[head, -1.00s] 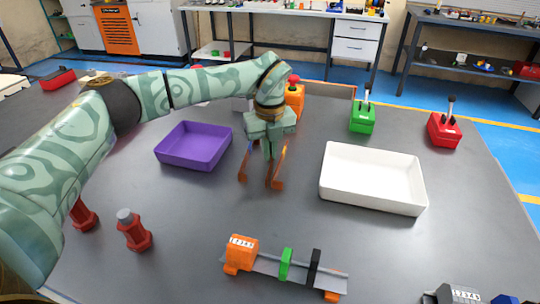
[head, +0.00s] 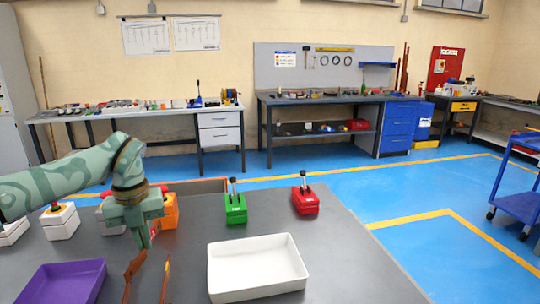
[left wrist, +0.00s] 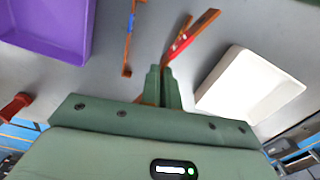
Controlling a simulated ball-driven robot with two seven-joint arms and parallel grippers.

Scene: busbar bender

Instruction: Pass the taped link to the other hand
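A copper-coloured link with red tape (left wrist: 181,43) runs out from the fingertips of my left gripper (left wrist: 163,72) in the left wrist view. The two green fingers are close together and look shut on it. In the head view my left gripper (head: 143,240) is above the table, left of the white tray. Two copper strips lie below it, a left one (head: 133,268) and a right one (head: 165,281). In the left wrist view one strip carries blue tape (left wrist: 130,25) and lies apart from the fingers. My right gripper is not in view.
A purple tray (head: 62,282) is at the left and a white tray (head: 256,290) at the right. A green lever box (head: 236,210), a red lever box (head: 305,202) and an orange box (head: 170,212) stand behind. The table's right side is clear.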

